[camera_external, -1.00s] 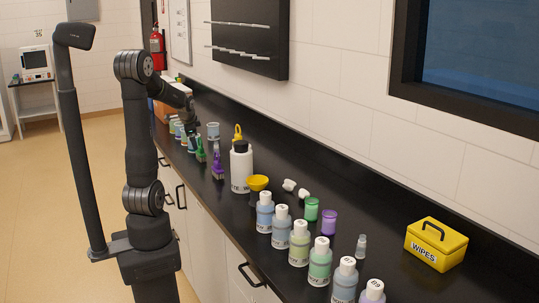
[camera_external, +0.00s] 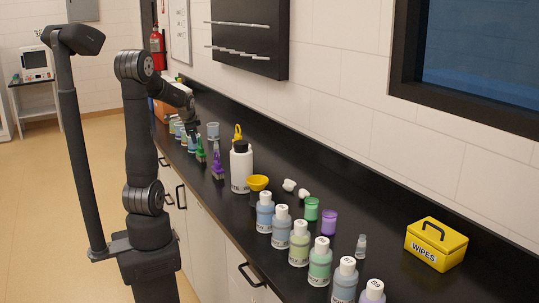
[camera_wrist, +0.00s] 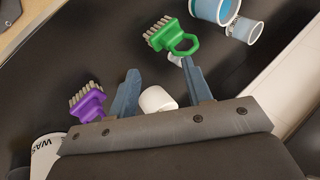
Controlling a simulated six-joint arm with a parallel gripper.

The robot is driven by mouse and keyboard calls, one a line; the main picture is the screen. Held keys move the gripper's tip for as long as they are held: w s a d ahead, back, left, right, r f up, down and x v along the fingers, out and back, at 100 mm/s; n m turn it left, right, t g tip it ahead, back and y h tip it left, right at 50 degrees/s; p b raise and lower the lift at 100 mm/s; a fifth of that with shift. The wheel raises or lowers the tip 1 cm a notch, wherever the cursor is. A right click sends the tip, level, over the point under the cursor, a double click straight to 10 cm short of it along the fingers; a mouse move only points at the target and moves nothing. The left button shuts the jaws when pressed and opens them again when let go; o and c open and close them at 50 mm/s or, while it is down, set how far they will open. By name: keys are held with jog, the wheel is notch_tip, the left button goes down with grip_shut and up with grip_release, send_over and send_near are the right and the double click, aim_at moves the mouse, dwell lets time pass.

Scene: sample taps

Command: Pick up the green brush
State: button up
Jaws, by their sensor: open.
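The green brush (camera_wrist: 165,35) lies ahead of my gripper (camera_wrist: 158,82) in the wrist view, with its loop handle close to the tip of the right finger. Whether they touch is unclear. In the external view the green brush (camera_external: 200,150) is on the black counter, just below my gripper (camera_external: 194,133). My gripper is open, with nothing between its fingertips. A purple brush (camera_wrist: 88,102) is left of the left finger in the wrist view, and it also shows in the external view (camera_external: 217,162).
A white wash bottle (camera_external: 241,168) stands right of the purple brush on the counter (camera_external: 400,285). Blue-rimmed cups (camera_wrist: 215,10) are beyond the green brush. A yellow funnel (camera_external: 258,183), several bottles and a yellow wipes box (camera_external: 436,243) are farther right.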

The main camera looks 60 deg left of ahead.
jog(key=w+a+r+n+g+h, duration=0.25)
jog(key=a+n, duration=0.25)
jog(key=n, duration=0.5)
notch_tip(320, 180, up, 5)
jog(key=n+h, duration=0.3)
jog(key=n, duration=0.8)
send_over(200, 146)
jog(key=shift+g, duration=0.45)
jog(key=f, duration=1.1)
jog(key=shift+s+d+f, duration=0.15)
jog(key=shift+d+f, duration=0.15)
jog(key=shift+a+f, duration=0.1)
jog(key=shift+f, duration=2.75)
grip_shut()
